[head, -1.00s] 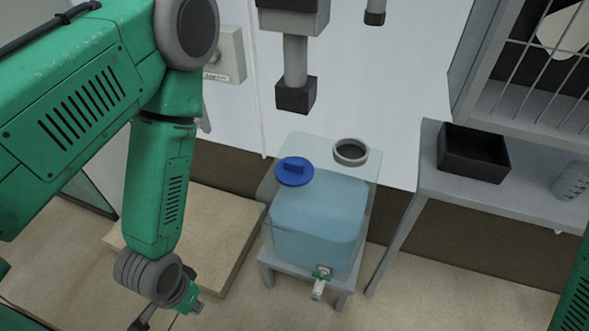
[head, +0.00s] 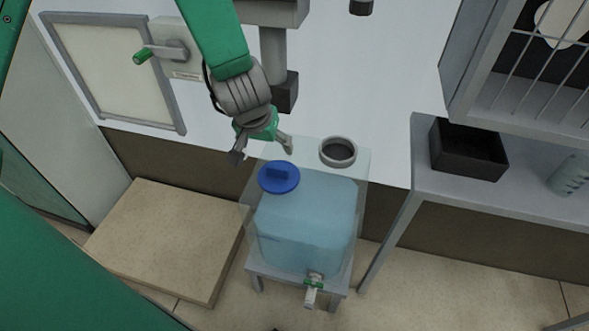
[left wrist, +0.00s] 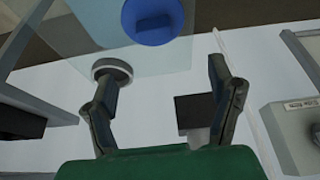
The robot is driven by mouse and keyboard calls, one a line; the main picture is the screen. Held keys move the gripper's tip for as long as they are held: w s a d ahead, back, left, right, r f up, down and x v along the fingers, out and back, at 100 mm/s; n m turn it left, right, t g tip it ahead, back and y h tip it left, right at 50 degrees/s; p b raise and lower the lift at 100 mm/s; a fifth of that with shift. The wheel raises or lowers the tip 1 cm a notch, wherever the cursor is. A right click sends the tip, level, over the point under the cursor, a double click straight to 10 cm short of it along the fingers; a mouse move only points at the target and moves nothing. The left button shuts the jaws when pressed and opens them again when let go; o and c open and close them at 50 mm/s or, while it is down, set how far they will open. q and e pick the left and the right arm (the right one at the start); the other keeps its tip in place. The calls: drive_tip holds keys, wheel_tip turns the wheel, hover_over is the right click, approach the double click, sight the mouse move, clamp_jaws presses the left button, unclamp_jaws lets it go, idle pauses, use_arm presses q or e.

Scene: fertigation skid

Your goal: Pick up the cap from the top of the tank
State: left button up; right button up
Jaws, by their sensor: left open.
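The blue cap (head: 279,177) lies on the top of the tank (head: 306,222), left of the round grey-rimmed opening (head: 338,151). The tank is translucent and holds bluish liquid. My left gripper (head: 263,152) is open and empty, just behind the cap and apart from it in the head view. In the left wrist view the cap (left wrist: 157,20) is at the top, beyond and between the open fingers (left wrist: 163,100). The opening's rim (left wrist: 113,72) shows near the left finger there. My right gripper is not in view.
The tank stands on a small grey stand (head: 257,270) with a green-handled tap (head: 313,283) at its front. A grey pipe hangs behind my left gripper. A shelf with a black bin (head: 468,150) is at right. A low beige platform (head: 170,238) lies at left.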

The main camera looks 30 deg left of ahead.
use_arm(q)
drive_tip(key=b, duration=0.2)
hover_over(277, 168)
drive_tip(key=s+d, duration=0.1)
drive_tip(key=s, duration=0.1)
drive_tip(key=f, duration=0.6)
drive_tip(key=shift+w+d+f, duration=0.1)
drive_tip(key=shift+w+f, duration=0.15)
drive_tip(key=shift+f, duration=0.15)
drive_tip(key=shift+w+a+f, duration=0.15)
drive_tip(key=shift+a+f, duration=0.15)
drive_tip(key=shift+f, duration=0.15)
drive_tip(key=x, duration=0.3)
drive_tip(key=b+x, duration=0.1)
drive_tip(key=shift+a+f, duration=0.2)
drive_tip(key=shift+f, duration=0.3)
drive_tip(key=shift+d+f, duration=0.1)
drive_tip(key=shift+f, duration=0.1)
drive_tip(key=shift+d+r, duration=0.1)
drive_tip(key=shift+d, duration=0.1)
drive_tip(key=c, duration=1.3)
drive_tip(key=shift+a, duration=0.2)
drive_tip(key=shift+c, duration=0.4)
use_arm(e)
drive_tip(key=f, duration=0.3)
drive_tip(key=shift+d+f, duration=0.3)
